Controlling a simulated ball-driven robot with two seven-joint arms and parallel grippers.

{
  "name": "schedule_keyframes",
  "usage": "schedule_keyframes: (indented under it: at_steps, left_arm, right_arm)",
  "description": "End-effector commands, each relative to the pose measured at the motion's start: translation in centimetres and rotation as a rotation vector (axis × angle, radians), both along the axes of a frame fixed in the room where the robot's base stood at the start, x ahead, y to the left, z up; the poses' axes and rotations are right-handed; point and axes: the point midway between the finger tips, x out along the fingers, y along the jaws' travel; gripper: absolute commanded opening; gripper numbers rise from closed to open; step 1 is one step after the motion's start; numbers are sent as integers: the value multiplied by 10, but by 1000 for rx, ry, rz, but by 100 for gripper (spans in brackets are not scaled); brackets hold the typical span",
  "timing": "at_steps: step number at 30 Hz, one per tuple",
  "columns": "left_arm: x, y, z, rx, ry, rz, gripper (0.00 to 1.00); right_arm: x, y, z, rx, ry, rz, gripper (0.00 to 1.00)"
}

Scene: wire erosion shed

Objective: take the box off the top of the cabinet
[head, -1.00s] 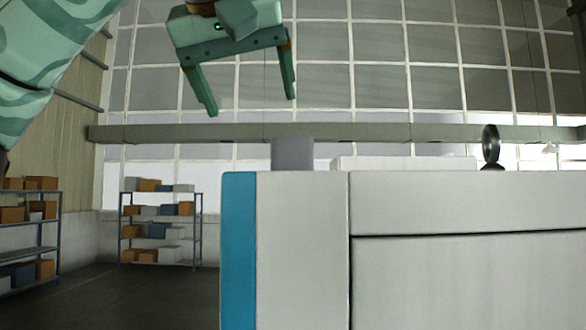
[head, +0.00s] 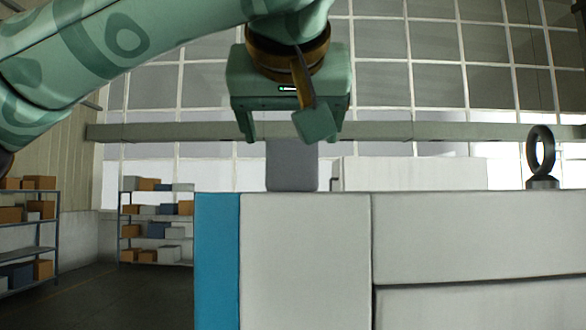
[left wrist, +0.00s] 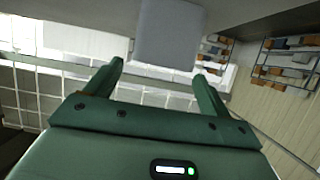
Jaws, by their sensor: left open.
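In the left wrist view the box (left wrist: 168,35) shows beyond the fingertips of the open left gripper (left wrist: 160,72), with nothing between the fingers. The gripper does not appear to touch the box. My right gripper is not in view.
A low white block (head: 415,173) and a dark ring on a small stand (head: 541,152) are on the cabinet top to the right. Shelves with boxes (head: 157,225) stand at the back left. Floor at the left (head: 110,295) is clear.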

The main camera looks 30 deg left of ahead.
Motion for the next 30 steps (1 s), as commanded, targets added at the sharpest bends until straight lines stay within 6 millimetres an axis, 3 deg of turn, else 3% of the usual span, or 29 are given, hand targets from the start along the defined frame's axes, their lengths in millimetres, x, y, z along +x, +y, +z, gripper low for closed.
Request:
schedule_keyframes:
  at_steps: [9,17,23,30]
  left_arm:
    - [37,15,-22,-1,4,-1,82]
    - [41,17,-26,-1,-1,-1,82]
    - [40,17,-26,0,-1,0,32]
    - [40,17,-26,0,-1,0,30]
  right_arm:
    - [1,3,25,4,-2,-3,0]
    - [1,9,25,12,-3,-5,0]
    - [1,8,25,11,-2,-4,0]
    - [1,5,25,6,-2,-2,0]
